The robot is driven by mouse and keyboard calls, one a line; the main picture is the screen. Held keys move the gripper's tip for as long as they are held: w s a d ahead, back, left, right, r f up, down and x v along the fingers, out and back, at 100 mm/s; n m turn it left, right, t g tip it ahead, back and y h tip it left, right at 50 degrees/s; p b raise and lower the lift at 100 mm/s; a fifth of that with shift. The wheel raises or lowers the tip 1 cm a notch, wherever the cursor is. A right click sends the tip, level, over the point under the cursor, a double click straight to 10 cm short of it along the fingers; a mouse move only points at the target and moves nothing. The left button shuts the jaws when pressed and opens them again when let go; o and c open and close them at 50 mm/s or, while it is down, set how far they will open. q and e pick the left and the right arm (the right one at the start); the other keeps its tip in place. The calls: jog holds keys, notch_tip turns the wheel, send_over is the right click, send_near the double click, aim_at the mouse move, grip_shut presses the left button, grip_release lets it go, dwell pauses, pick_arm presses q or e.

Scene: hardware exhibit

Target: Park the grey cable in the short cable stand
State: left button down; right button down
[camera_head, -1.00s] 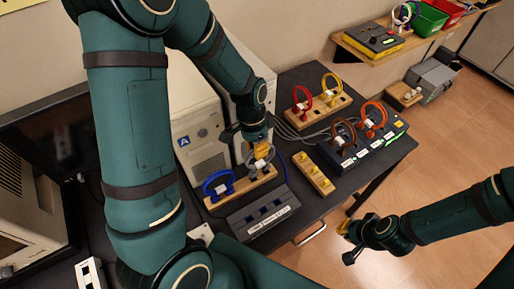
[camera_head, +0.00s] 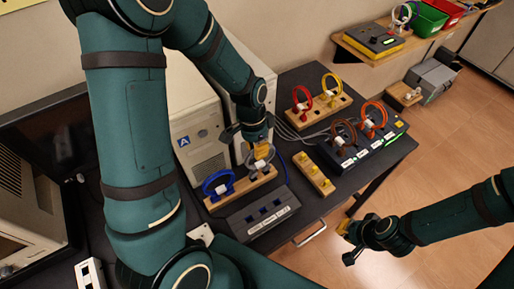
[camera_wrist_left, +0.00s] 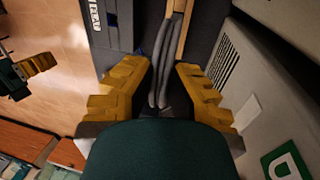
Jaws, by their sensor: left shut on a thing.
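The grey cable (camera_head: 259,160) is a loop at the right end of a wooden cable stand (camera_head: 238,191) that also carries a blue cable loop (camera_head: 217,183). My left gripper (camera_head: 261,151) is shut on the grey cable from above. In the left wrist view, the cable's grey strands (camera_wrist_left: 161,58) run between the yellow fingers (camera_wrist_left: 160,92). The fingers hide part of the cable, so I cannot tell whether it is seated in the stand. A shorter wooden block (camera_head: 314,174) with yellow tops lies to the right. My right gripper (camera_head: 350,232) hangs away over the floor.
A grey socket box (camera_head: 262,213) stands in front of the blue-cable stand. A dark switch (camera_head: 366,144) with brown and orange cables and a wooden stand (camera_head: 318,112) with red and yellow cables are to the right. Beige computer cases (camera_head: 205,135) stand close behind my left gripper.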

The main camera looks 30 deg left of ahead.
pick_arm(q)
jog(key=shift+f+b, duration=0.9)
jog(key=shift+f, duration=0.15)
dwell(1.7)
jog(key=shift+c, duration=1.5)
grip_release()
jog(key=shift+r, duration=0.15)
notch_tip(320, 180, up, 7)
jog(key=a+p, duration=0.1)
jog(key=p, duration=0.4)
jog(key=shift+w+p, duration=0.3)
jog(key=shift+a, duration=0.1)
